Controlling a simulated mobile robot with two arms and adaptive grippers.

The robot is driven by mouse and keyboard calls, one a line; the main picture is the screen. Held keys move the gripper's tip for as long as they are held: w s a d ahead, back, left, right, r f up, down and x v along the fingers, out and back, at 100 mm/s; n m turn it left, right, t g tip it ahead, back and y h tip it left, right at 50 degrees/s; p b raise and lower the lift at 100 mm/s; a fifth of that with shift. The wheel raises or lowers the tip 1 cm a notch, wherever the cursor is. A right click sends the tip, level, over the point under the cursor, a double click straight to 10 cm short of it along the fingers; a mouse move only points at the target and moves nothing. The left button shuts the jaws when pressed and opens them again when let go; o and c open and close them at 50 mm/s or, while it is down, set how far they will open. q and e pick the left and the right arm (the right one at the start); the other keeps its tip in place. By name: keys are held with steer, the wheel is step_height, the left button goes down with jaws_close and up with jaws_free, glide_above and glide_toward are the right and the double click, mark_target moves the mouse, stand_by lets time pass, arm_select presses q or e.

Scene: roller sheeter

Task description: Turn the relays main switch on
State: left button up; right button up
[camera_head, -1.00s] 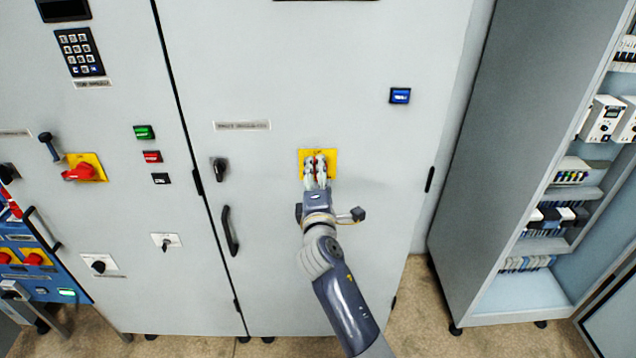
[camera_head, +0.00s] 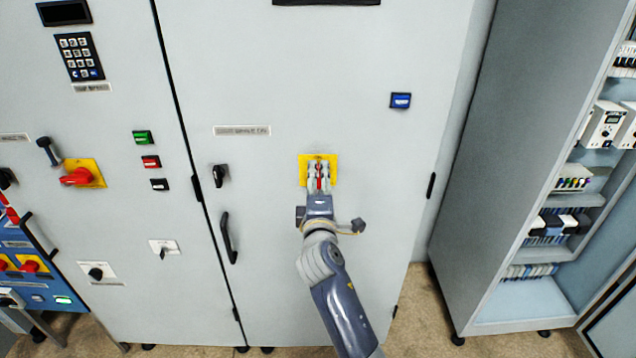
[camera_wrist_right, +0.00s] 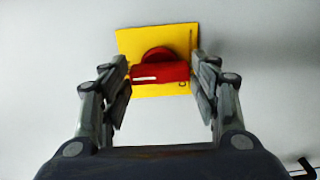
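The red rotary switch (camera_wrist_right: 160,70) sits on a yellow plate (camera_wrist_right: 126,44) on the grey cabinet door. In the right wrist view its red bar lies level, with a white mark near its left end. My right gripper (camera_wrist_right: 161,88) is open, with one finger on each side of the bar and a gap showing at the right. In the head view, my right gripper (camera_head: 319,170) reaches up to the yellow plate (camera_head: 304,157) and hides most of the switch. Only a little red shows between the fingers. My left gripper is not in view.
A black door handle (camera_head: 228,235) and a small black knob (camera_head: 220,176) are left of my arm. A blue button (camera_head: 400,100) is up and right. Another red switch (camera_head: 78,177) is on the left cabinet. An open cabinet (camera_head: 500,170) stands at the right.

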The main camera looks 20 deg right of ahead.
steer(key=shift+o, duration=0.8)
steer(key=v, duration=0.7)
steer(key=shift+s, duration=0.25)
steer(key=shift+a, duration=0.1)
